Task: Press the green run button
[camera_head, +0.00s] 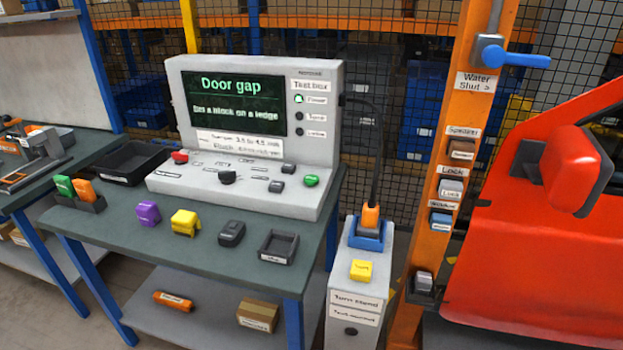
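The green button (311,181) is a round knob at the right end of the sloping front panel of the grey test box (330,140). Its label is too small to read. The box stands on the dark-topped table (200,255), and its screen (235,103) reads "Door gap" with a line about a block on a ledge. A red button (180,157) sits at the panel's left end, with a dark knob (227,177) and small dark switches between. Nothing covers the green button. Neither of my grippers is in view.
A purple block (148,213), a yellow block (185,222), a dark grey device (232,233) and a small black tray (279,247) stand in front of the box. Right are a pedestal (350,300), an orange post (462,110) and a red car door (530,220).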

